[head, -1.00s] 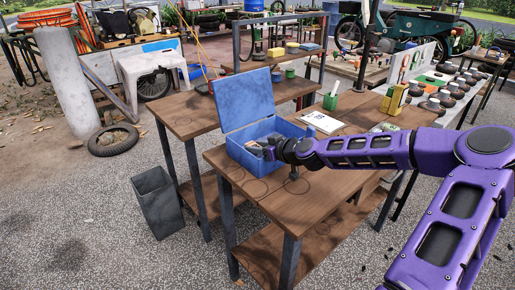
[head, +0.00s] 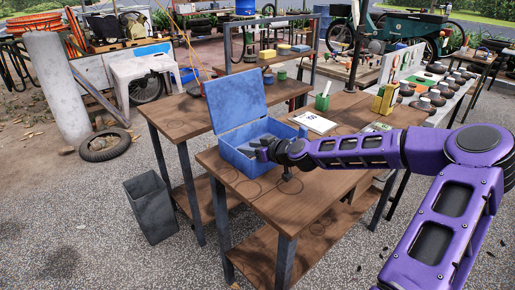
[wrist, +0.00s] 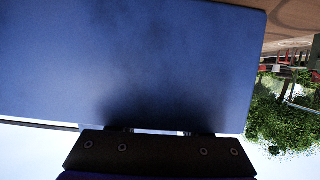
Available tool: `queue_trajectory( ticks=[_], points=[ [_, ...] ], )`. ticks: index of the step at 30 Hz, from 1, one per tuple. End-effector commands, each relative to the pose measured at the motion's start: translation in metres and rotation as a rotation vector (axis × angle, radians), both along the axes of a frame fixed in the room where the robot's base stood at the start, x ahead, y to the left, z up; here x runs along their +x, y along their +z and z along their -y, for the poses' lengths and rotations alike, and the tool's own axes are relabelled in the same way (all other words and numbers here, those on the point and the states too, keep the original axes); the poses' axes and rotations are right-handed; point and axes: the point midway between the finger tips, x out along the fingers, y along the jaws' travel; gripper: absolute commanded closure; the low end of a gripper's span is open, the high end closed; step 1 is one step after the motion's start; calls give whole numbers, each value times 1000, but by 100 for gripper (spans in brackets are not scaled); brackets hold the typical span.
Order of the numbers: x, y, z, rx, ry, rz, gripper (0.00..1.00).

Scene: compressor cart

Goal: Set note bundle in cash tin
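The blue cash tin (head: 243,160) stands on the near wooden table with its lid (head: 236,101) raised. My gripper (head: 256,149) is at the tin's right front side, with its dark fingers over the opening. The fingers look spread apart, with nothing clear between them. In the wrist view a blue panel, apparently the lid, fills most of the picture (wrist: 130,60). My gripper shows there as a dark bar with shadowed fingers (wrist: 162,131). I cannot make out the note bundle; the tin's inside is mostly hidden by its walls and my gripper.
A white paper (head: 313,122), a green pen cup (head: 322,102) and a yellow box (head: 383,100) are on the table (head: 285,205) behind and right of the tin. A grey bin (head: 150,207) stands on the ground at left. The table's front part is clear.

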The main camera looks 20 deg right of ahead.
Motion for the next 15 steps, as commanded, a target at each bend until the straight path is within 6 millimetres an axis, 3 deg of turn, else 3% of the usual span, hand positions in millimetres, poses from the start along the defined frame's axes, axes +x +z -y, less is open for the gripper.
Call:
queue_trajectory(
  ticks=[1,4,15],
  points=[
    [-6,-7,-3,3,10,-23,26],
    [-6,4,-3,5,10,-24,26],
    [-70,33,28,2,-1,-16,26]
  ],
)
